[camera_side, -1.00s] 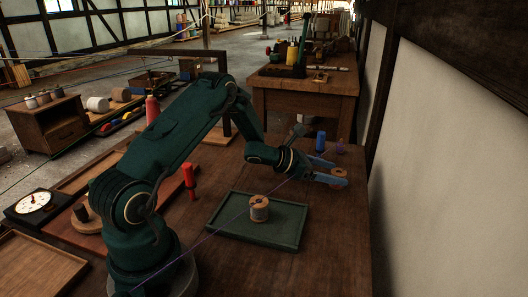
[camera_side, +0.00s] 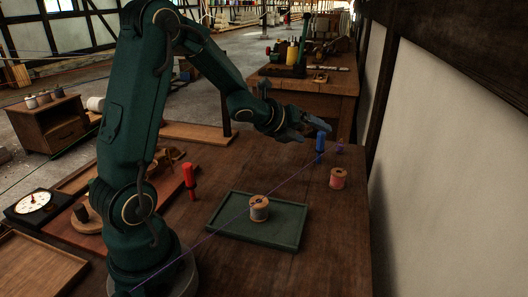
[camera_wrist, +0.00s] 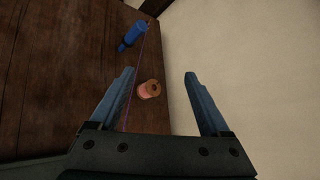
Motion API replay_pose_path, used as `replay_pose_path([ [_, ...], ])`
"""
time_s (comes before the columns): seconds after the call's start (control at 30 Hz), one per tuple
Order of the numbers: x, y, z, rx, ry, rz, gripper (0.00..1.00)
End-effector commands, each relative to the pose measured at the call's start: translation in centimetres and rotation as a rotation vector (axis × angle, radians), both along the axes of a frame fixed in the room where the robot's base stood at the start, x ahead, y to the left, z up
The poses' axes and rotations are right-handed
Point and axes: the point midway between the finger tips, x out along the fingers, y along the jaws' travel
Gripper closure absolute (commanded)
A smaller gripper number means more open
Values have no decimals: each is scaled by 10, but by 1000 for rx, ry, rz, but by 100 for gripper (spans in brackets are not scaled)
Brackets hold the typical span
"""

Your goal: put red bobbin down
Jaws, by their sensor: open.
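The red bobbin (camera_side: 338,178), pinkish red with wooden ends, stands upright on the bare wooden table, right of the green tray. It also shows in the wrist view (camera_wrist: 149,89), seen from above, beyond and between my spread fingers. My gripper (camera_side: 315,128) is open and empty, raised above the table, up and to the left of the red bobbin in the side view. Its two blue fingers are well apart in the wrist view (camera_wrist: 160,73), and neither touches the bobbin.
A blue peg (camera_side: 320,146) and a small purple bobbin (camera_side: 339,146) stand behind the red bobbin. A purple thread (camera_side: 222,229) slants across to the blue peg. A red peg (camera_side: 190,182) stands left. The wall (camera_side: 440,180) is close at right.

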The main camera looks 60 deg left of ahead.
Motion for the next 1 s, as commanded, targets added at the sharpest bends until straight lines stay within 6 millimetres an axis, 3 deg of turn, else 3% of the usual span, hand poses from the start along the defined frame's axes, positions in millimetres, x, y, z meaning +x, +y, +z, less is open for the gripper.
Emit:
replay_pose_path([
  [0.1, -24, -14, 27, -269, -25, 268, 20],
  [0.27, -71, -39, 43, -672, -54, 629, 20],
  [0.6, -191, -119, 33, -1455, 16, 1342, 20],
  [0.8, -232, -146, 24, -1633, 91, 1578, 20],
  [1.0, -239, -151, 23, -1657, 106, 1626, 20],
])
